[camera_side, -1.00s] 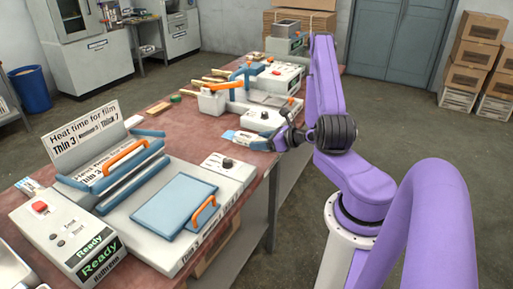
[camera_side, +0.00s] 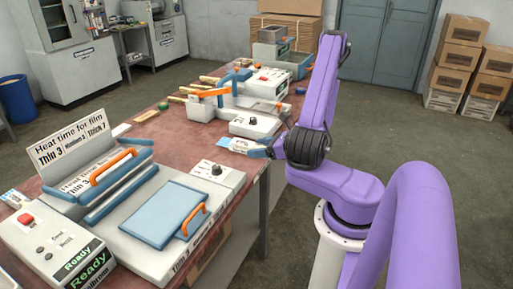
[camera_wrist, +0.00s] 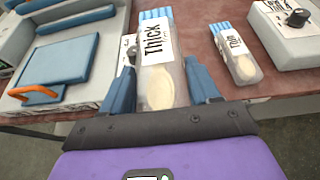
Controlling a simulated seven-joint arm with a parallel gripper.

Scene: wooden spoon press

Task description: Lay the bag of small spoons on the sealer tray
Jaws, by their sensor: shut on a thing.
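A clear bag labelled "Thick" (camera_wrist: 156,42), with blue stripes at its top and a pale wooden piece inside, lies between the fingers of my gripper (camera_wrist: 161,88). My gripper is shut on its near end. In the side view, my gripper (camera_side: 262,151) is at the bench edge, at the end of a bag (camera_side: 239,145). A smaller-looking bag labelled "Thin" (camera_wrist: 235,47) lies to the right, apart from my fingers. Another white label (camera_wrist: 128,46) is partly hidden behind the held bag. The sealer's blue tray (camera_side: 165,213) is empty; it also shows in the wrist view (camera_wrist: 60,58).
The sealer has an orange-handled bar (camera_side: 112,165) and a knob box (camera_side: 218,172) beside its tray. Another machine (camera_side: 240,92) stands farther along the bench. A further bag (camera_side: 12,197) lies at the left. Bare red bench (camera_side: 165,150) lies between the machines.

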